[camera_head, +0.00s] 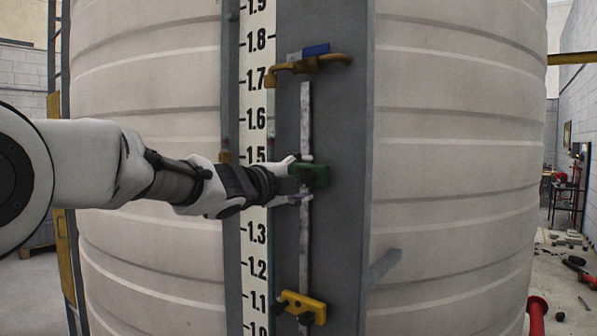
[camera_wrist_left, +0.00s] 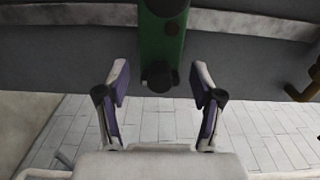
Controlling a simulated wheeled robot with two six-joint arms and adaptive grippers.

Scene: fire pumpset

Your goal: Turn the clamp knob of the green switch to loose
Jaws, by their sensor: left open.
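The green switch (camera_head: 315,176) is clamped on a thin vertical rod in front of the grey panel, near the 1.4–1.5 marks. In the left wrist view the green switch (camera_wrist_left: 163,38) comes down from the top edge, with a dark round clamp knob (camera_wrist_left: 158,77) at its lower end. My left gripper (camera_head: 297,180) is at the switch's left side, one finger above and one below. In the left wrist view my left gripper (camera_wrist_left: 160,80) is open, its purple-padded fingers either side of the knob, with gaps on both sides. My right gripper is not in view.
The rod (camera_head: 304,125) runs between a yellow bracket with a blue part (camera_head: 316,49) above and a yellow clamp (camera_head: 302,306) below. A white scale (camera_head: 257,100) stands left of it. A large pale tank (camera_head: 450,150) fills the background.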

